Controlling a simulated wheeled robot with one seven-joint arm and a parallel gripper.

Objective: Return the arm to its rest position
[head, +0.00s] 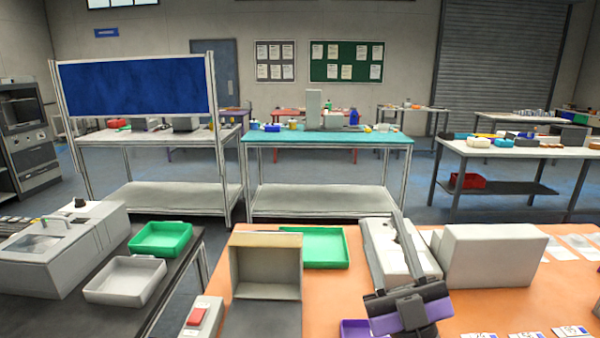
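On the orange table are an open beige box (266,268), a green tray (327,248), a grey block (494,255) and printed cards (525,335). At left, a dark table (170,273) holds a green bin (161,239), a white bin (125,281) and a grey machine (40,255).

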